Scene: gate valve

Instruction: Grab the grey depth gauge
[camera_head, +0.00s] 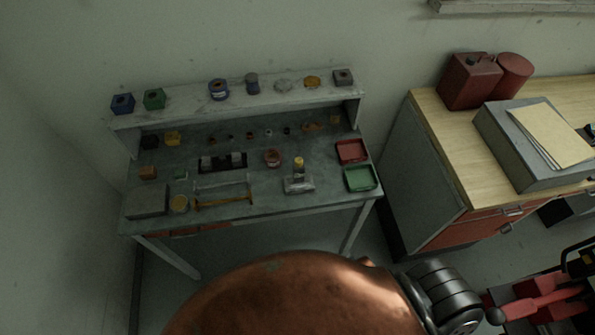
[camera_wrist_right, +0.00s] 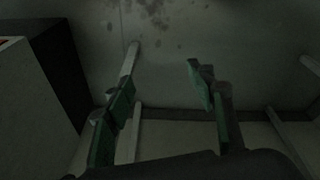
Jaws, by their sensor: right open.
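A grey piece with a wide flat base and a yellow top (camera_head: 299,181), which looks like the depth gauge, stands on the grey-green workbench (camera_head: 270,206), right of the middle and near the front edge. Its fine detail is too small to read. My right gripper (camera_wrist_right: 161,82) shows in the right wrist view with its two green-padded fingers spread apart and nothing between them. That view shows wall, floor and pale legs, but no gauge. My left gripper is in neither view.
A red tray (camera_head: 351,151) and a green tray (camera_head: 361,178) lie right of the gauge. A raised shelf (camera_head: 235,100) runs behind. A wooden-topped cabinet (camera_head: 438,160) stands at right.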

